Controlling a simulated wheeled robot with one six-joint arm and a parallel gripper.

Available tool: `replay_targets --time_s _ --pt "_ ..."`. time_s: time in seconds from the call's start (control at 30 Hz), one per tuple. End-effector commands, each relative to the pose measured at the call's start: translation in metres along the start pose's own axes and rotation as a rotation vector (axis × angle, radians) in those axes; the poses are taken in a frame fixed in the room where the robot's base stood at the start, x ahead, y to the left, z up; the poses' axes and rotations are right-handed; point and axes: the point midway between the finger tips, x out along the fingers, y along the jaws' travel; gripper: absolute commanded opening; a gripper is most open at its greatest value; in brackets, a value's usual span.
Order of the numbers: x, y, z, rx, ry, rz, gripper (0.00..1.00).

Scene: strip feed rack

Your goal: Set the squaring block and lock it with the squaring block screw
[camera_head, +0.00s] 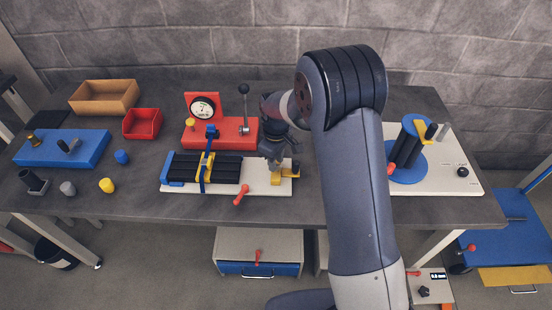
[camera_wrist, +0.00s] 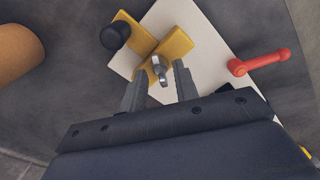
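The yellow squaring block (camera_head: 284,176) sits at the right end of the white base plate (camera_head: 220,187) of the middle fixture. In the wrist view the yellow block (camera_wrist: 176,44) has an arm with a black knob (camera_wrist: 115,35). A small silver wing-shaped screw (camera_wrist: 159,70), which looks like the squaring block screw, stands at its near edge. My gripper (camera_wrist: 158,84) is open, its two grey fingers apart with the screw head between and just beyond their tips. I see no contact. In the head view my gripper (camera_head: 274,160) is just above the block, partly hidden by my wrist.
A red handle (camera_wrist: 260,62) lies beside the block, also seen at the plate's front edge in the head view (camera_head: 241,195). Black bars with a yellow clamp (camera_head: 205,168) fill the fixture's left. A red gauge stand (camera_head: 220,137) is behind. A blue reel (camera_head: 408,170) stands right.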

Motion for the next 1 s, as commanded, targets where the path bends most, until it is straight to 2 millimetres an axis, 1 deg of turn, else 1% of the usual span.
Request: replay_targets --time_s 0.2,0.57,1.0 --pt "0.0003 -0.0001 0.0001 0.0 0.0 0.0 0.29" --pt "0.0001 -0.0001 0.0001 0.0 0.0 0.0 0.0" --pt "0.0004 0.0 0.0001 0.024 0.0 0.0 0.0"
